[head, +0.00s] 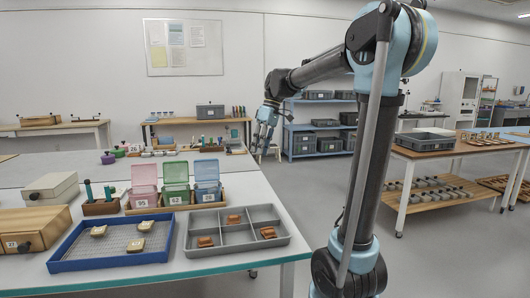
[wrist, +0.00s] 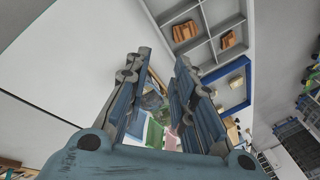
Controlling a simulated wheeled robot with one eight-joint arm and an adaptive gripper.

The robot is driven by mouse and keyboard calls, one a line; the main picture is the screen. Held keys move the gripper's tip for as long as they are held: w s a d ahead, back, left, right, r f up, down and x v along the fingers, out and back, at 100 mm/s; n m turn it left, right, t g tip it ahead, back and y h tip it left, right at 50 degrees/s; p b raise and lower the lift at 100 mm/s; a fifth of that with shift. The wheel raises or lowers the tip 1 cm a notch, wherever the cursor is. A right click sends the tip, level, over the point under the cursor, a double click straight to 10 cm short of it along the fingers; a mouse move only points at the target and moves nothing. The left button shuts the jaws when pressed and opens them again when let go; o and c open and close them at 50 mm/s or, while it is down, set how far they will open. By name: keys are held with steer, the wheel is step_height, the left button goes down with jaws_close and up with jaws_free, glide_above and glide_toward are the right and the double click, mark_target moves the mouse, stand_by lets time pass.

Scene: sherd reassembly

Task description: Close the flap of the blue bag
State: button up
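The blue bag (head: 208,190) stands on the near table, rightmost in a row of three, with a white number label on its front. Its translucent flap (head: 206,169) stands up, open. The green bag (head: 176,193) and the pink bag (head: 144,196) stand to its left, flaps also up. My gripper (head: 266,132) is in the air, up and to the right of the blue bag. In the wrist view my gripper (wrist: 160,65) has its fingers apart with nothing held. Between them part of the blue bag (wrist: 152,101) shows, partly hidden by the fingers.
A grey compartment tray (head: 284,242) with brown sherds lies in front of the blue bag. A blue-rimmed tray (head: 135,260) with pale sherds lies to its left. Wooden and grey boxes (head: 50,188) stand at far left. The table right of the bags is clear.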

steer(key=shift+s+d+f+m, duration=0.15)
steer(key=shift+s+d, duration=0.2)
steer(key=shift+s, duration=0.1)
steer(key=shift+s+d+f+m, duration=0.1)
steer(key=shift+s+d+m, duration=0.05)
steer(key=shift+s+d, duration=0.25)
